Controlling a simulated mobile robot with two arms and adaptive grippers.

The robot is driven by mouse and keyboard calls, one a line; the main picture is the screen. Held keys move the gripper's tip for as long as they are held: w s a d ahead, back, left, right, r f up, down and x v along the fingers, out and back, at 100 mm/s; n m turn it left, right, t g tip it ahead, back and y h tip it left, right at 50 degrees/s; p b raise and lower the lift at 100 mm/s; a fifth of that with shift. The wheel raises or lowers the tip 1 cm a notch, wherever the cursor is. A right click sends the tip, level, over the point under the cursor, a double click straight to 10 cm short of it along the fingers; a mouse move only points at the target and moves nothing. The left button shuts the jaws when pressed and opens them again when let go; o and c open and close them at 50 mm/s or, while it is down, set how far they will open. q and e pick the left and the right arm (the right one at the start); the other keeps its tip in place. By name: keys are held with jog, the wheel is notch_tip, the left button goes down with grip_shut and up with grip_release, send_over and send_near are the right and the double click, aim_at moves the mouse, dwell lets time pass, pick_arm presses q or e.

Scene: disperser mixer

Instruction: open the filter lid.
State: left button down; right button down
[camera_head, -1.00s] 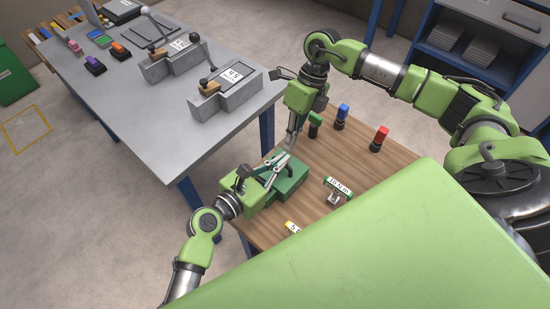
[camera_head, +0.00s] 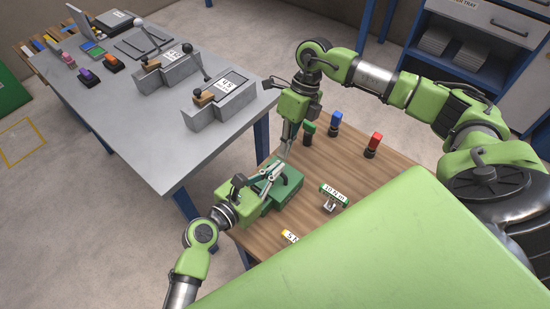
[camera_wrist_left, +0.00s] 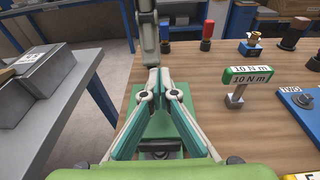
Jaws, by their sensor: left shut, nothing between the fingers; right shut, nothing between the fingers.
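The green filter box (camera_head: 287,188) with its lid stands on the wooden table, and the lid looks down flat. My left gripper (camera_head: 276,168) is shut and empty above the box, reaching in from the left. In the left wrist view its fingertips (camera_wrist_left: 161,84) come together over the green surface (camera_wrist_left: 150,172). The fingers hide much of the lid, so I cannot tell whether they touch it. My right gripper (camera_head: 284,154) points down, shut and empty, by the far side of the box. It is close to the left fingertips.
Green (camera_head: 309,130), blue (camera_head: 336,120) and red (camera_head: 374,142) handled pieces stand behind the box. A "10 N m" sign (camera_head: 334,194) stands to its right. A grey bench (camera_head: 160,125) with levered devices is at the left. Some table between box and sign is clear.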

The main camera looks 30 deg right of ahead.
dwell(0.3)
jog(key=c, duration=2.2)
grip_release()
pick_arm(q)
jog(key=shift+r, duration=0.1)
pick_arm(e)
jog(key=shift+o, duration=0.2)
pick_arm(q)
jog(key=shift+a, duration=0.1)
jog(key=v, duration=1.1)
jog(key=shift+s+a, duration=0.15)
jog(key=shift+a, duration=0.2)
pick_arm(e)
jog(key=s+v, duration=0.1)
jog(key=v, duration=0.7)
jog(key=shift+w, duration=0.45)
pick_arm(q)
jog(key=shift+r, duration=0.2)
pick_arm(e)
jog(key=shift+r, duration=0.1)
